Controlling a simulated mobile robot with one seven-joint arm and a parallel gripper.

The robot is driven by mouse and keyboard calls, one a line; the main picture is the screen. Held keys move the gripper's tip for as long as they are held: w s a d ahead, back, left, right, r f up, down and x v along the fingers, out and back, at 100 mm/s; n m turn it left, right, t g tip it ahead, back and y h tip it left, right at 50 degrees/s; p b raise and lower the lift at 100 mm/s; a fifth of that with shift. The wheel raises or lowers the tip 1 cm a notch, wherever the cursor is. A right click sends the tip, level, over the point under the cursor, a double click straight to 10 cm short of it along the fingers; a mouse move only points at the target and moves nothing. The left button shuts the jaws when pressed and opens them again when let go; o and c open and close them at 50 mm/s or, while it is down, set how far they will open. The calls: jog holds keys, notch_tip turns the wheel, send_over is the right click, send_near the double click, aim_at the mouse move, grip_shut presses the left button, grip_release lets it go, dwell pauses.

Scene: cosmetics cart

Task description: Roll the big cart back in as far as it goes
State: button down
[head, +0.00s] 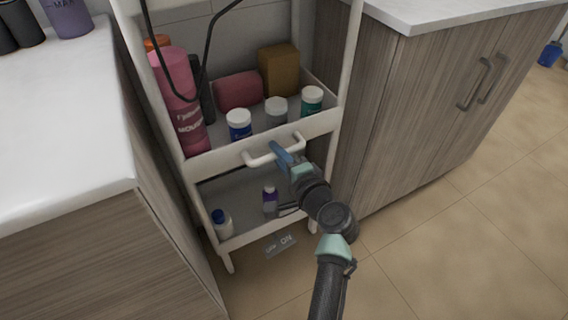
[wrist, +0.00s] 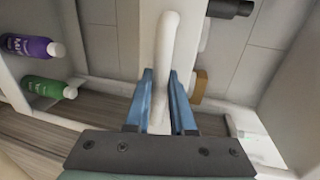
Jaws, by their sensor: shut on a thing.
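The big cart (head: 318,124) is a white, narrow shelf unit standing in the gap between two wood-fronted cabinets. Its white bar handle (head: 259,160) is on the front of the middle shelf. My gripper (head: 280,152) is shut on the handle. In the wrist view the handle (wrist: 166,50) runs between the two blue fingers (wrist: 160,98). The cart's front is near the cabinets' front edges. Its back end is hidden.
The cart holds a pink bottle (head: 178,95), several small jars, and low-shelf bottles (head: 222,223). A left counter (head: 60,150) and a right cabinet (head: 420,110) flank it closely. A small grey sign (head: 281,245) lies by its base. Tiled floor (head: 470,240) is clear at the right.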

jog(key=shift+w+a+r, duration=0.15)
jog(key=shift+w+r, duration=0.1)
jog(key=shift+w, duration=0.05)
jog(key=c, duration=0.8)
grip_release()
jog(key=shift+f, duration=0.1)
jog(key=shift+o, duration=0.2)
jog(key=p+v, duration=0.4)
jog(key=v, duration=0.9)
jog(key=shift+f, duration=0.15)
